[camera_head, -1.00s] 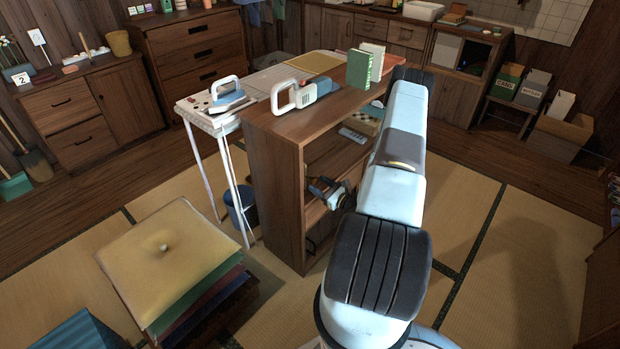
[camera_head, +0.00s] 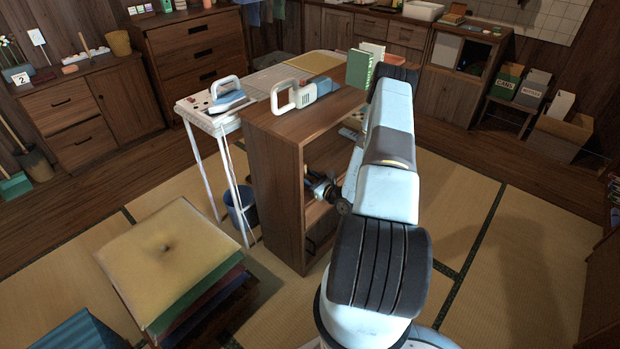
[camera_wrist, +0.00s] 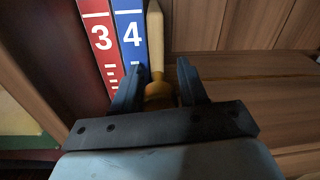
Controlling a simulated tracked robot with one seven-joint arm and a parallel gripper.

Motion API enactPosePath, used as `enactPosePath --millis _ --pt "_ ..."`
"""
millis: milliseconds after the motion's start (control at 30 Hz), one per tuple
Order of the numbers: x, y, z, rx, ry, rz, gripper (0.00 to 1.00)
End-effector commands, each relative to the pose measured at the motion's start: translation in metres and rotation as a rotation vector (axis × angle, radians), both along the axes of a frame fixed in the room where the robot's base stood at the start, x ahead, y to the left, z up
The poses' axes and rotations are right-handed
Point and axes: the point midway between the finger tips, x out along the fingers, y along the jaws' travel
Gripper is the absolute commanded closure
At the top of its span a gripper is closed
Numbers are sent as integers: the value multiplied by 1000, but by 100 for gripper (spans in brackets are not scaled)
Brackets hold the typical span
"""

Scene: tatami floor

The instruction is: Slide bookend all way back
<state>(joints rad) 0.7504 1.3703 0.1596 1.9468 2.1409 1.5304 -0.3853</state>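A thin, pale wooden bookend (camera_wrist: 155,40) stands upright inside the shelf in the wrist view, with a rounded yellow-brown part (camera_wrist: 158,92) low on its near side. It is right beside a blue book marked 4 (camera_wrist: 131,38); a red book marked 3 (camera_wrist: 102,42) is left of that. My gripper (camera_wrist: 159,75) has its two fingers apart, one on each side of the yellow-brown part. I cannot tell whether either finger touches it. In the head view my gripper end (camera_head: 322,188) is at the middle opening of the wooden bookcase (camera_head: 273,185); the bookend is hidden there.
The shelf board (camera_wrist: 255,95) right of the bookend is bare. On the bookcase top are a white-handled tool (camera_head: 294,97) and a green book (camera_head: 361,68). A white table (camera_head: 208,122) stands left of the bookcase, with stacked cushions (camera_head: 170,255) in front.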

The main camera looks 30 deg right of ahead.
Motion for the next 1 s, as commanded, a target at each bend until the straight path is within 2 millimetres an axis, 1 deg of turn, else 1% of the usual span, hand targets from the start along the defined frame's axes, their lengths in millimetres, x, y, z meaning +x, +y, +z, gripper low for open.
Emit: enactPosePath --millis 33,433,667,700,833,1000 --pt "0 0 0 0 0 0 62" --pt "0 -1 0 0 0 -1 100" --pt "-1 -1 0 0 0 -2 100" --pt "-1 -11 0 -1 -1 -4 100" --pt "0 -8 0 0 -1 -5 100" --pt "8 -18 0 -2 -1 1 100"
